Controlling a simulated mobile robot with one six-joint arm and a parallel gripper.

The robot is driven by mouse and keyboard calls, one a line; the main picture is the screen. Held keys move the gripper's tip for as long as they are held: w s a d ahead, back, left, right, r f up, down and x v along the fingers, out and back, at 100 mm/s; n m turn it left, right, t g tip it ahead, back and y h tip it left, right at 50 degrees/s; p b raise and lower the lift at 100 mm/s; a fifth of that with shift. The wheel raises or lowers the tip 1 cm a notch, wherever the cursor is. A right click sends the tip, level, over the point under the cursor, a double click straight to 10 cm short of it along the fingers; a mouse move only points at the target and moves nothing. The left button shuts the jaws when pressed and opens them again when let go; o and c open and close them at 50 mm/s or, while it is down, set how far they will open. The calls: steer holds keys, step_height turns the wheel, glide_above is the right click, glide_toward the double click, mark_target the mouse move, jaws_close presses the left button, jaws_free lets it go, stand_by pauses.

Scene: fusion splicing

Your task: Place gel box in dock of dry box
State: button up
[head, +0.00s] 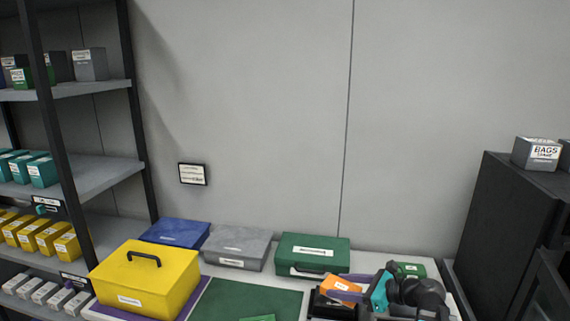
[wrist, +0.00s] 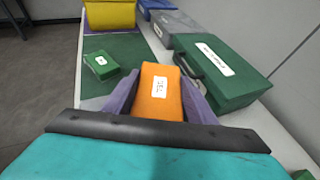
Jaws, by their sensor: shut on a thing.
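My gripper (head: 347,290) is at the lower right of the head view, shut on an orange box with a white label (head: 338,284). In the wrist view the purple fingers of my gripper (wrist: 160,85) lie along both sides of the orange box (wrist: 162,98). The label is too small to read, so I cannot confirm that this is the gel box. A dark tray-like thing (head: 322,306) shows below the orange box in the head view; whether they touch is unclear. I cannot tell which thing is the dry box or where its dock is.
A green mat (head: 235,299) bears a small green box (wrist: 101,64). A yellow case (head: 150,282) stands left. Blue (head: 175,233), grey (head: 238,247) and green (head: 314,254) cases line the table's back along the wall. Another green box (head: 412,270) is behind my arm.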

steer(key=shift+f+b, duration=1.25)
steer(key=shift+f, duration=0.2)
steer(key=shift+s, duration=0.1)
